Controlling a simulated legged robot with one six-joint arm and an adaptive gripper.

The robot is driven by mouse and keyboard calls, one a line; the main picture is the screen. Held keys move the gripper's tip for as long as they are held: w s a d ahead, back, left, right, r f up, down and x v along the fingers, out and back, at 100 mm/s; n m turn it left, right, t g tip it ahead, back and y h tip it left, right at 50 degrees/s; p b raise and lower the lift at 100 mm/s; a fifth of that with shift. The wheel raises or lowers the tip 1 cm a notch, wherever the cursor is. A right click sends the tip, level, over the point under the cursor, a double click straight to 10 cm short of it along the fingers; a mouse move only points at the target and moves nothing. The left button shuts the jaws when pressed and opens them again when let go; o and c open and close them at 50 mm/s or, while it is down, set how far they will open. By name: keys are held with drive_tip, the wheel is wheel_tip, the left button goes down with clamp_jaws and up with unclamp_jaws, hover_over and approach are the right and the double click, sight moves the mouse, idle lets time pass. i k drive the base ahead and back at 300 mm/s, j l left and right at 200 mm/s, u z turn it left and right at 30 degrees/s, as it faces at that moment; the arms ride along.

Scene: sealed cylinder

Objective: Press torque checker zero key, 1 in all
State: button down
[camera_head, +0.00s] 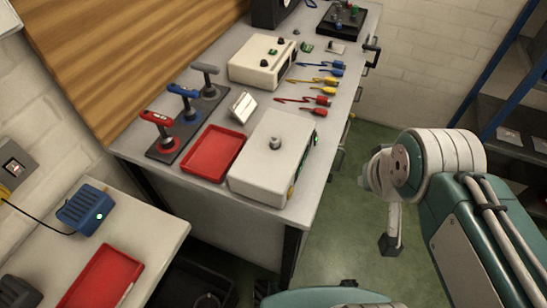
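The white box with a round grey post on top (262,177), which looks like the torque checker, stands near the close end of the grey bench. Its right-hand face is seen at a steep angle, with small green and dark parts on it. I cannot make out the zero key. My gripper (390,242) hangs to the right of the bench, over the green floor and apart from the checker. Only part of it shows below my arm's wrist, so I cannot tell whether it is open or shut. I see nothing held in it.
A red tray (213,153) and a rack of T-handled tools (183,118) stand left of the checker. Behind are coloured clip leads (315,88) and another white instrument (263,61). Drawer handles stick out from the bench's right side. Open floor (350,170) separates bench and arm.

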sight(289, 194)
drive_tip(key=k+l+u, duration=0.1)
drive_tip(key=u, duration=0.3)
drive_tip(key=k+l+u, duration=0.1)
drive_tip(key=u, duration=0.25)
